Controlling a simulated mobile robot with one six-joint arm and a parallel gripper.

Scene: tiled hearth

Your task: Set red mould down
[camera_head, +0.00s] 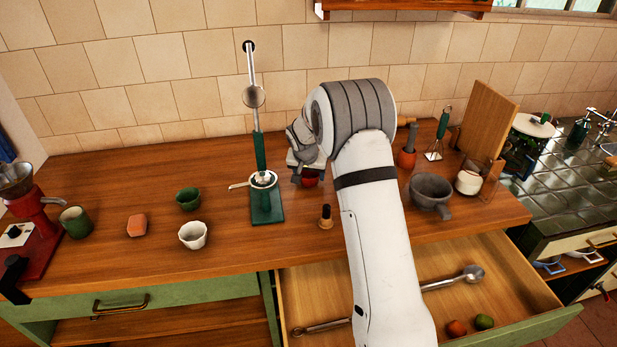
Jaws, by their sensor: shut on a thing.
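The red mould (311,178) shows as a small dark red piece just under my gripper (305,170), near the middle of the wooden counter. My gripper is shut on it. The gripper and my arm hide most of the mould, and I cannot tell whether it touches the counter. A small green mould-like cup (188,198) and a white fluted one (193,235) stand upright to the left, apart from the gripper.
A green-based lever stand (266,206) is close left of my gripper. A wooden-handled piece (326,217) stands in front. A grey mortar (430,190) and terracotta pot (406,158) are right. The open drawer (390,275) holds a ladle. Counter (120,180) at left is partly clear.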

